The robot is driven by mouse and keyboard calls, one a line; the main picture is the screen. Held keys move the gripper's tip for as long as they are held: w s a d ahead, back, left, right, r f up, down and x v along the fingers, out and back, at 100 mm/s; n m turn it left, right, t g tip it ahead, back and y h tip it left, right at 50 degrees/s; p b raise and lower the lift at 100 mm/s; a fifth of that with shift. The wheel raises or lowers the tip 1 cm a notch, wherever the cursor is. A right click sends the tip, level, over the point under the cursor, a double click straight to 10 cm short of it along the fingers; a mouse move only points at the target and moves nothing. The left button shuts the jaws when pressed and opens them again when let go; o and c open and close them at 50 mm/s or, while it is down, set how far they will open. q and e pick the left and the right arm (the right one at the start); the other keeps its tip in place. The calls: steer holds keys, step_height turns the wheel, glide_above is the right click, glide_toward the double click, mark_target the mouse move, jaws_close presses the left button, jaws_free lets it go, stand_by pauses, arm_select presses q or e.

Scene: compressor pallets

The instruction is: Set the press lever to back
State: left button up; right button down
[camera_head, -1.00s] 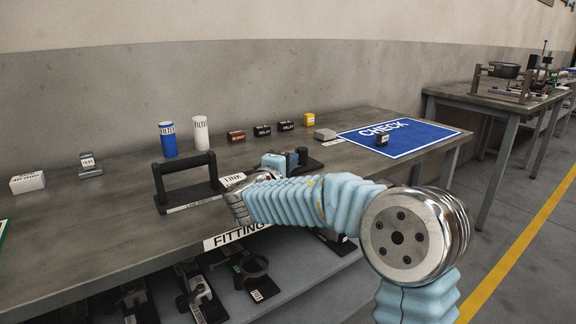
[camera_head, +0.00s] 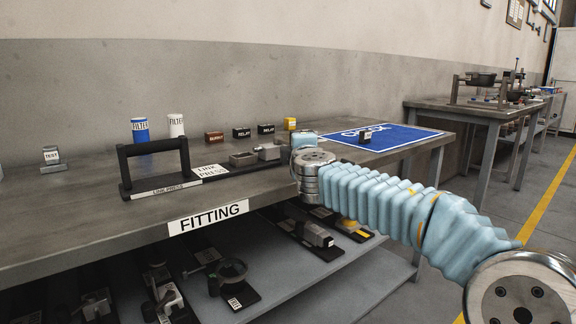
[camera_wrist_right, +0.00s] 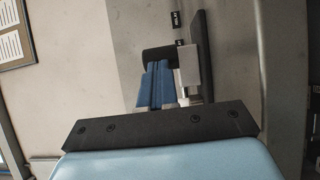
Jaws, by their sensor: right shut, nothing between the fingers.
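The link press stands on the front part of the bench, marked by a LINK PRESS plate (camera_head: 209,171). Its black U-shaped lever (camera_head: 151,147) stands up at the left end. A grey block (camera_head: 269,151) and a small open nest (camera_head: 243,159) sit on its black base to the right. My right arm reaches in from the lower right to the press's right end, and its wrist hides the fingers in the head view. In the right wrist view my right gripper (camera_wrist_right: 158,57) is shut and empty, beside a grey block (camera_wrist_right: 188,66). My left gripper is out of view.
Blue (camera_head: 140,129) and white (camera_head: 176,126) filters, a brown box (camera_head: 214,137), black relays and a yellow box (camera_head: 290,124) stand behind. A blue CHECK mat (camera_head: 405,139) lies right. A shelf with several fixtures is below.

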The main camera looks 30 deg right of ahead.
steer(key=d+b, duration=0.1)
steer(key=d, duration=0.1)
steer(key=shift+d+f, duration=0.15)
steer(key=shift+d, duration=0.2)
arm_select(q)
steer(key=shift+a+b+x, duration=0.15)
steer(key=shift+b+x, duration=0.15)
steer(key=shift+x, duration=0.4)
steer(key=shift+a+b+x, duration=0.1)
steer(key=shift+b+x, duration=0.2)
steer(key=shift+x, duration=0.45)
arm_select(e)
steer(key=shift+w+d, duration=0.1)
steer(key=shift+d, duration=0.95)
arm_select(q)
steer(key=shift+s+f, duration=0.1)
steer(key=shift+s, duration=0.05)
